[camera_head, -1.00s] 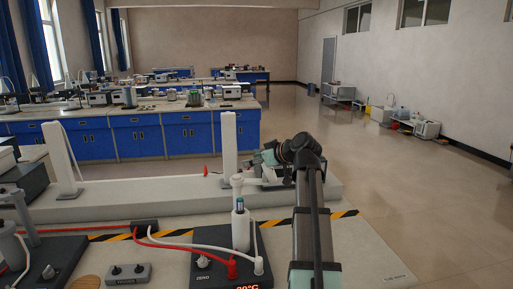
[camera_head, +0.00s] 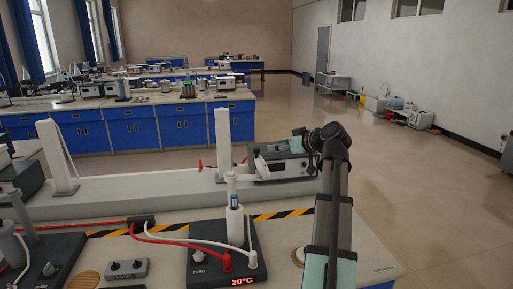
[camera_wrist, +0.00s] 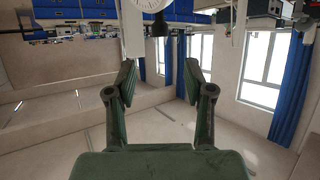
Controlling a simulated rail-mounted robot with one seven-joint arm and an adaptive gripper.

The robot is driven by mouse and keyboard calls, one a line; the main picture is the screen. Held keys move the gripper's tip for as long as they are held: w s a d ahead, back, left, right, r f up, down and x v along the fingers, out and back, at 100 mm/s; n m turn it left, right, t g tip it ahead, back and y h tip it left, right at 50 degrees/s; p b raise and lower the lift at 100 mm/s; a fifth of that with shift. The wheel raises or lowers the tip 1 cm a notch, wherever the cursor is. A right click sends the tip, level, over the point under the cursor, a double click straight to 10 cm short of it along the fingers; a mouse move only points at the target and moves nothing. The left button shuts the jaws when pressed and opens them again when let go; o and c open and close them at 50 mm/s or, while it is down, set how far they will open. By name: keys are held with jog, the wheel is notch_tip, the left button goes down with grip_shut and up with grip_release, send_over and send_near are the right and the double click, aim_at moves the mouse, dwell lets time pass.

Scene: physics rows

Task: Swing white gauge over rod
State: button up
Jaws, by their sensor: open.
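My gripper (camera_wrist: 162,66) is open and empty in the wrist view, its two dark green fingers apart. A white round dial (camera_wrist: 152,5), which looks like the white gauge, is cut off at the top edge, beyond the fingertips and apart from them. In the head view my gripper is small at the end of my raised arm, right of a white post (camera_head: 223,145); its fingers are not clear there. A pale upright rod (camera_head: 234,215) with a blue band stands on the dark heater unit (camera_head: 205,262). I cannot tell where the gauge is in the head view.
A second white post (camera_head: 57,160) stands at the left on the long pale ledge (camera_head: 140,200). A grey instrument box (camera_head: 285,168) is behind my arm. Red and white cables cross the bench. A small control box (camera_head: 126,270) is front left.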

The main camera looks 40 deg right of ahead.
aim_at(257, 148)
jog(key=p+x, duration=0.2)
jog(key=x, duration=0.9)
jog(key=shift+w+f+p, duration=0.15)
jog(key=shift+w+p, duration=0.15)
grip_shut()
